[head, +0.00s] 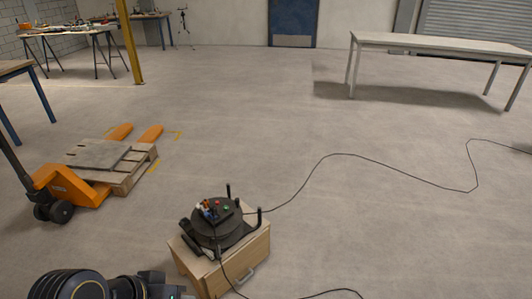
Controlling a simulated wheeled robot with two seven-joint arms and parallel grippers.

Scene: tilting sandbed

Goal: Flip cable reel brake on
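A black cable reel (218,233) sits on top of a small wooden cabinet (240,265) at the bottom centre of the head view. Its top face carries small red and green parts and a few other coloured bits. Dark posts or handles stand up at its right side. Which part is the brake, and how it is set, is too small to tell. A dark part of my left arm (75,287) shows at the bottom left, to the left of the cabinet. No gripper fingers can be made out.
A black cable (340,154) runs from the reel across the floor to the right. An orange pallet jack (68,186) with a wooden pallet (118,178) stands at left. A long white table (430,42) is at back right. The middle floor is otherwise open.

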